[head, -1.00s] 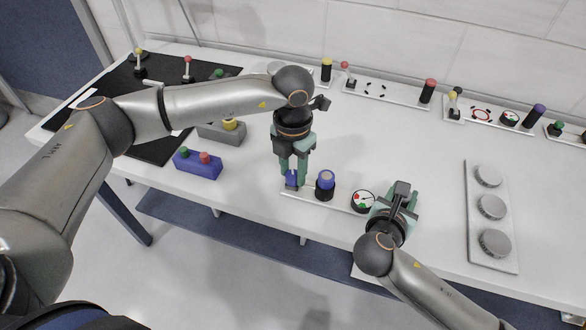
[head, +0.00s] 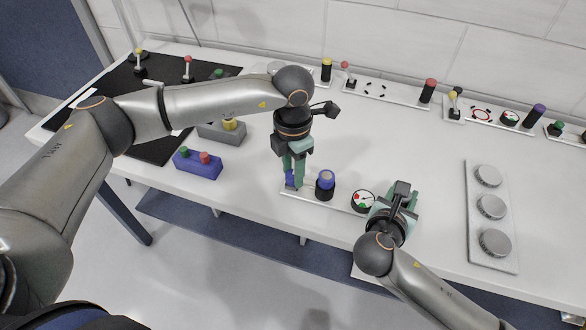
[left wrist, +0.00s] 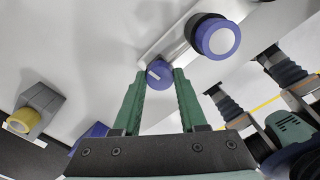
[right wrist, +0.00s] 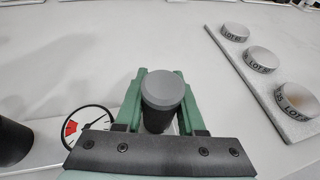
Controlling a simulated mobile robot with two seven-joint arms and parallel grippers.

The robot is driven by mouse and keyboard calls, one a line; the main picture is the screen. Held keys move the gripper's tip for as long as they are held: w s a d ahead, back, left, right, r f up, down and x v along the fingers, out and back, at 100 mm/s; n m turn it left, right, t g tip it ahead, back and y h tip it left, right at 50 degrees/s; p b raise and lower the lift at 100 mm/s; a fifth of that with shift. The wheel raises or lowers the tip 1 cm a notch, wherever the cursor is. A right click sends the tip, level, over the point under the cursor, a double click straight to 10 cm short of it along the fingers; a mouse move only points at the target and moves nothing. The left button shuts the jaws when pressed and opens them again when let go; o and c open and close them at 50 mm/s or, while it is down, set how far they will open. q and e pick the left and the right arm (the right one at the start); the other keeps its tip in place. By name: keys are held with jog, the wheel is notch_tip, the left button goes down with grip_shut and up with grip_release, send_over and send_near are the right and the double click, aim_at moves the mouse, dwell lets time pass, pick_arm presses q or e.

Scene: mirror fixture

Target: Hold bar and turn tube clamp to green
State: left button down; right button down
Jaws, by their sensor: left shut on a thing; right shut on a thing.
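In the head view my left gripper (head: 293,182) points down and is shut on a small blue knob (left wrist: 160,74) with a pale line on its top. Beside it stands a dark post with a blue cap (head: 326,182), untouched. A round gauge (head: 362,201) with red and green marks sits on the same white strip; it shows partly in the right wrist view (right wrist: 88,124), where its needle crosses the white face. My right gripper (right wrist: 162,105) is shut on an upright dark bar with a grey top (right wrist: 162,90). In the head view the right hand hides this bar.
A plate with several grey discs (head: 491,207) lies right of my right gripper. A blue box with green and red buttons (head: 198,163) and a grey box with a yellow knob (head: 222,131) stand left. More fixtures line the wall. The table's front edge is close to the strip.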

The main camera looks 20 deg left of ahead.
pick_arm(q)
jog(key=shift+m, duration=2.2)
jog(key=shift+c, duration=2.2)
grip_release()
jog(key=shift+r, duration=0.1)
notch_tip(320, 180, up, 12)
